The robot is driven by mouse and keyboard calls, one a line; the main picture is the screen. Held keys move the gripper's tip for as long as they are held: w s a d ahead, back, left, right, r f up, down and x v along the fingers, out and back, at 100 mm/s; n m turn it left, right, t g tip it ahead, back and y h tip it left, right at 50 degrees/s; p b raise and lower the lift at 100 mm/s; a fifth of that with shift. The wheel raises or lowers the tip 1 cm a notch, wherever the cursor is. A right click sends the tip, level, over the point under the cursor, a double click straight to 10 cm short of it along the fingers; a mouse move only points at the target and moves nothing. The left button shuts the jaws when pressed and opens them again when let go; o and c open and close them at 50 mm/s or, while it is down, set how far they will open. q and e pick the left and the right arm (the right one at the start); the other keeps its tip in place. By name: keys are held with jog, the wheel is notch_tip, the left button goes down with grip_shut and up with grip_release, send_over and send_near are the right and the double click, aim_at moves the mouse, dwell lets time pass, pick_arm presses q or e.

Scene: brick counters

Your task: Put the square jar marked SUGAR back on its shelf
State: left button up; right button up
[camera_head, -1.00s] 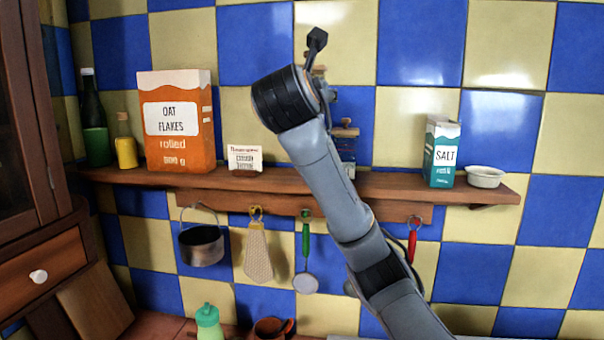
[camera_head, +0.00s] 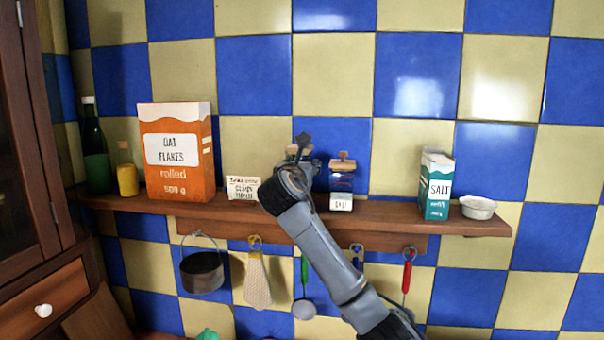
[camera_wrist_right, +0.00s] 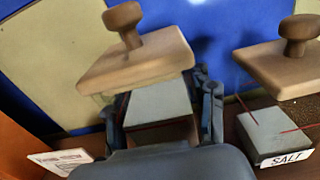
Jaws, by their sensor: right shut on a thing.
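My right gripper (camera_head: 300,163) is over the middle of the shelf (camera_head: 380,214), mostly hidden behind its own wrist. In the right wrist view it (camera_wrist_right: 165,112) is shut on a square jar (camera_wrist_right: 160,103) with a knobbed wooden lid (camera_wrist_right: 135,62). The held jar's label is hidden; only part of its lid (camera_head: 298,150) shows in the head view. I cannot tell whether its base touches the shelf. A similar jar (camera_head: 341,185) stands just right of it; the wrist view reads SALT on this jar (camera_wrist_right: 265,137). My left gripper is not in view.
An oat flakes box (camera_head: 178,155), a small card box (camera_head: 242,187) and bottles stand left on the shelf. A SALT carton (camera_head: 436,185) and white bowl (camera_head: 478,207) stand right. Shelf between jar and carton is clear. A pot (camera_head: 202,272) and utensils hang below.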

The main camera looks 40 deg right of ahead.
notch_tip(320, 180, down, 2)
jog(key=shift+f+p, duration=0.1)
jog(key=shift+p, duration=0.6)
jog(key=shift+d+f, duration=0.1)
jog(key=shift+f, duration=0.3)
jog(key=o, duration=1.6)
jog(key=shift+f, duration=0.2)
